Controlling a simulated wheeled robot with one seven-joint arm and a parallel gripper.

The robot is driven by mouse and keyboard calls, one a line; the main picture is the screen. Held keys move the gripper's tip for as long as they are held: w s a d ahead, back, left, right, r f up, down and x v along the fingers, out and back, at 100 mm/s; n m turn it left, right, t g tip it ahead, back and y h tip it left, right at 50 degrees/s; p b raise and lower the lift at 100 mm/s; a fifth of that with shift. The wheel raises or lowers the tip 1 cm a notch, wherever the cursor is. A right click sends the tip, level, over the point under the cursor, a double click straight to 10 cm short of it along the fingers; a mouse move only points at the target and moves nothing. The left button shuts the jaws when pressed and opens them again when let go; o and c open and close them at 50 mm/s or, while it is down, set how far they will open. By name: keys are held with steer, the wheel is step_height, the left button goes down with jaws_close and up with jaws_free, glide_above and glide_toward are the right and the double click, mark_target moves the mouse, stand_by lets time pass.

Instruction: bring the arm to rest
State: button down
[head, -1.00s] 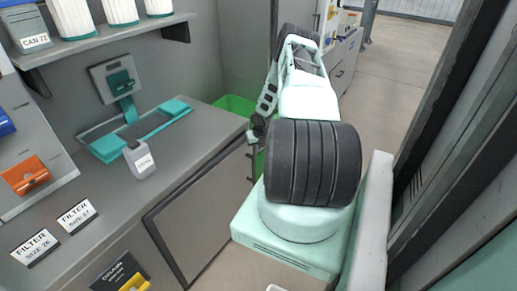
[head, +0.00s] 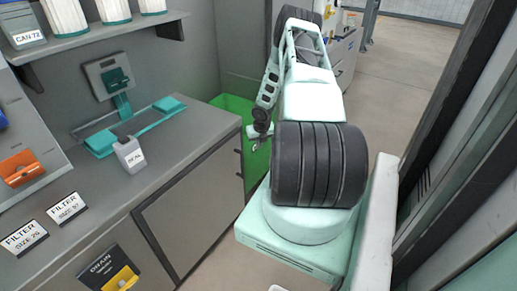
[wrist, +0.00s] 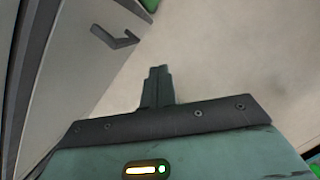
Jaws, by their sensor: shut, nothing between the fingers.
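My arm is folded up over my base in the head view, its upper links raised and its forearm hanging down on the left side. My gripper (wrist: 160,72) shows in the wrist view with its two fingers together and nothing between them. It points over bare floor, apart from the grey cabinet front at the left. In the head view the wrist end hangs beside the counter's right end, near the green bin, and the fingertips are too small to make out clearly.
A cabinet handle (wrist: 115,37) juts out near my gripper. Open floor (head: 385,85) lies at the back right.

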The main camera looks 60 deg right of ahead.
steer(key=d+v, duration=0.1)
steer(key=v, duration=0.5)
steer(key=shift+s+r, duration=0.2)
steer(key=shift+s, duration=0.05)
steer(key=shift+a, duration=0.15)
